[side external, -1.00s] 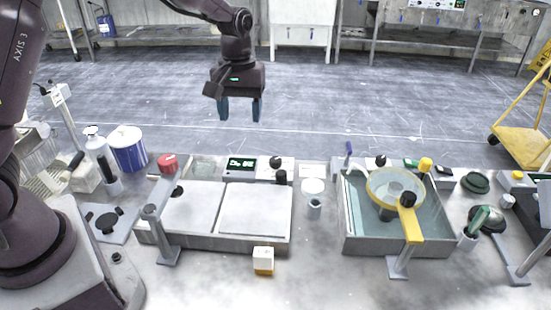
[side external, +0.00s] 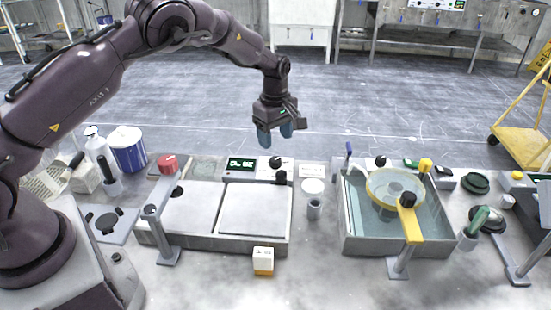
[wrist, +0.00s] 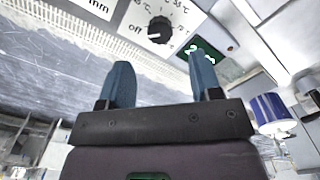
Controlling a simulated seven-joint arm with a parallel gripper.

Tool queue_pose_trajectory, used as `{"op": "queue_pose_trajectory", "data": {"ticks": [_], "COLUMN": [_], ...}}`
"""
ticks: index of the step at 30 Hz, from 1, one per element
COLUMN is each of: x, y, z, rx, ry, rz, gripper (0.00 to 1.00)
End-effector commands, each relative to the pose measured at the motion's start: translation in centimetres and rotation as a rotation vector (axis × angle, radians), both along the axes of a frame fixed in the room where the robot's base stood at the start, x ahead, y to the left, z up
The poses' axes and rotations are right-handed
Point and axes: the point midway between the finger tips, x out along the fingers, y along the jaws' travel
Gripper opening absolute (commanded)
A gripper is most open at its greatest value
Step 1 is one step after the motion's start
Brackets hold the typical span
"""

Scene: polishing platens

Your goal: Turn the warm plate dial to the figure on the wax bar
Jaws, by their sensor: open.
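The warm plate (side external: 255,212) is a grey box with pale top plates, left of centre in the side view. Its panel at the back carries a lit green display (side external: 241,164) and a black dial (side external: 275,162). In the wrist view the dial (wrist: 160,29) sits among printed marks, with "off" at its left and °C figures around it. Where it points is unclear. The wax bar (side external: 263,261), a white and orange block, stands in front of the plate; its figure is not readable. My gripper (side external: 276,135) is open and empty above the dial, its fingers (wrist: 160,62) pointing towards the panel.
A second black knob (side external: 281,177) is close in front of the dial. A small grey cup (side external: 314,209) and a water basin (side external: 350,245) with a yellow arm lie to the right.

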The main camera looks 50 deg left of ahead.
Motion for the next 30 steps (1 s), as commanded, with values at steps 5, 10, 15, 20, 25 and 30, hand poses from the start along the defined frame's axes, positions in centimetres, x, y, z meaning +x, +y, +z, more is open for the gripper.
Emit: {"op": "queue_pose_trajectory", "data": {"ticks": [5, 10, 15, 20, 25, 30], "x": [0.0, 0.0, 0.0, 0.0, 0.0, 0.0], "y": [0.1, 0.0, 0.0, 0.0, 0.0, 0.0], "z": [-3.8, -6.2, -7.3, -7.4, -7.4, -7.4], "rx": [0.001, 0.000, 0.000, 0.000, 0.000, 0.000], "ry": [0.003, 0.001, 0.000, -0.001, -0.001, -0.001], "rz": [0.000, -0.001, -0.002, -0.002, -0.002, -0.002], "gripper": [0.58, 0.58, 0.58, 0.58, 0.49, 0.10]}}
